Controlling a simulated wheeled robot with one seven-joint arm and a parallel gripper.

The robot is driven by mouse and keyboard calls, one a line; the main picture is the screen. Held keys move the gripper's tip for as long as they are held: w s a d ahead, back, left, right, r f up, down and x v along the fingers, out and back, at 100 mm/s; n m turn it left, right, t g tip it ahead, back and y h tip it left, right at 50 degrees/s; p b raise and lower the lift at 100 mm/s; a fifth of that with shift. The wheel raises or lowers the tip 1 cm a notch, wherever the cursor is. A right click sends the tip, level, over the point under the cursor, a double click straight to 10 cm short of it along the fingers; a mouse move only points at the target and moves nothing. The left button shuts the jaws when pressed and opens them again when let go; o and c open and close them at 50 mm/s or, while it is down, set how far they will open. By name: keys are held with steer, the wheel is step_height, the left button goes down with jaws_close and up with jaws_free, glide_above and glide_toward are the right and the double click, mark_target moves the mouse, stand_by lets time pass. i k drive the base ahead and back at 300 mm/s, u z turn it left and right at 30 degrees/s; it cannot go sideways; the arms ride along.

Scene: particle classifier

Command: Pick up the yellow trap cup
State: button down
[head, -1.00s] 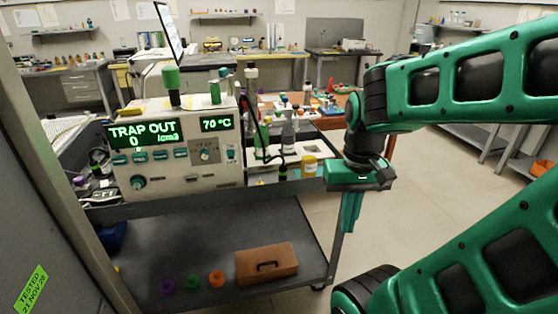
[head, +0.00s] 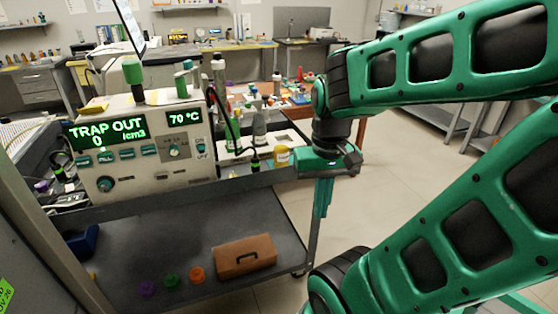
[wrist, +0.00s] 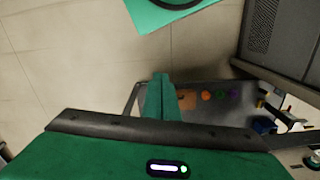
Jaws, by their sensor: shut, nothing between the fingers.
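A small yellow cup (head: 281,158), which I take for the yellow trap cup, stands upright near the right end of the cart's upper level, beside a white block. Its right side is close to my gripper in the head view. My gripper (head: 321,208) hangs pointing down, just right of the cup and past the cart's right edge. Its fingers are together and empty. In the wrist view my gripper (wrist: 161,84) shows over the floor, beside the cart's lower shelf. I cannot make out the yellow cup in the wrist view.
The classifier (head: 140,150) reads "TRAP OUT 0 /cm3" and 70 °C. The lower shelf (head: 200,240) holds a brown case (head: 245,256) and purple, green and orange pieces (head: 196,274). Bottles and a black cable stand left of the cup. Floor right of the cart is clear.

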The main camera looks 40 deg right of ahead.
mark_target(281, 152)
steer(key=z, duration=0.25)
steer(key=k, duration=1.2)
steer(key=z, duration=0.4)
steer(key=i, duration=1)
